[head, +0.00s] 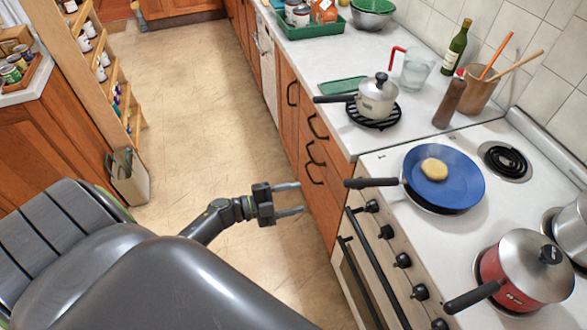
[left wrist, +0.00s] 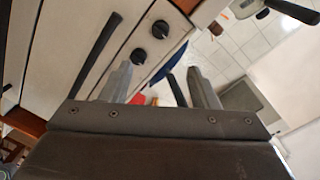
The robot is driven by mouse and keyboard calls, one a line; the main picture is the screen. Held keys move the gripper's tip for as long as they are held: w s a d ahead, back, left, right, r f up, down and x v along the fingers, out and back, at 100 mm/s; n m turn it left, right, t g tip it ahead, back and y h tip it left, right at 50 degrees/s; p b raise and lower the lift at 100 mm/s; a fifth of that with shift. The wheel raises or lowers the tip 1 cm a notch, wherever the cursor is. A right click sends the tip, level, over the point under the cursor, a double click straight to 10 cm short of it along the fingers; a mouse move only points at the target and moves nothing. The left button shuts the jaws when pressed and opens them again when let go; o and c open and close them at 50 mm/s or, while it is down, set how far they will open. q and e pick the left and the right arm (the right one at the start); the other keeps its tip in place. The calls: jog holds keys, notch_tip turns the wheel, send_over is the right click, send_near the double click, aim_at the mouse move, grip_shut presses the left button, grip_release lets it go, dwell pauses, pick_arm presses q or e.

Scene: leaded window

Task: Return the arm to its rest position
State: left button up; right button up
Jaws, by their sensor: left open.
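My left gripper (head: 289,199) is open and empty. In the head view it hangs over the floor in front of the drawers and the stove's front, apart from both. Its two fingers point right, towards the black handle of the blue pan (head: 460,180). In the left wrist view the two fingers (left wrist: 160,88) stand apart with nothing gripped between them; stove knobs and a dark oven handle show beyond. My right gripper is not in view.
The blue pan with a round yellowish piece of food (head: 434,169) sits on the stove (head: 390,235). A red pot (head: 507,285) stands at the front right, its handle over the edge. A lidded pot (head: 376,100) stands on a trivet. The floor (head: 200,100) is clear.

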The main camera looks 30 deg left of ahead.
pick_arm(q)
jog(key=s+a+f+n+g+y, duration=0.1)
jog(key=s+a+f+n+y, duration=0.25)
jog(key=f, duration=0.45)
jog(key=s+a+f+n+g+y, duration=0.1)
jog(key=s+a+f+n+y, duration=0.1)
jog(key=s+f+n+y, duration=0.4)
jog(key=s+a+f+n+g+y, duration=0.1)
jog(key=s+a+f+n+y, duration=0.2)
jog(key=f, duration=0.6)
jog(key=s+d+f+n+g, duration=0.2)
jog(key=s+f+g, duration=0.1)
jog(key=s, duration=0.5)
jog(key=s+d+f+n+g+b, duration=0.1)
jog(key=s+d+f+n+g, duration=0.1)
jog(key=s+f, duration=0.3)
jog(key=s+d+f+n+g, duration=0.2)
jog(key=s+f+n+g, duration=0.1)
jog(key=s, duration=1)
notch_tip(320, 180, down, 2)
jog(key=shift+d+f+g, duration=0.1)
jog(key=shift+d+g, duration=0.15)
jog(key=shift+g, duration=0.35)
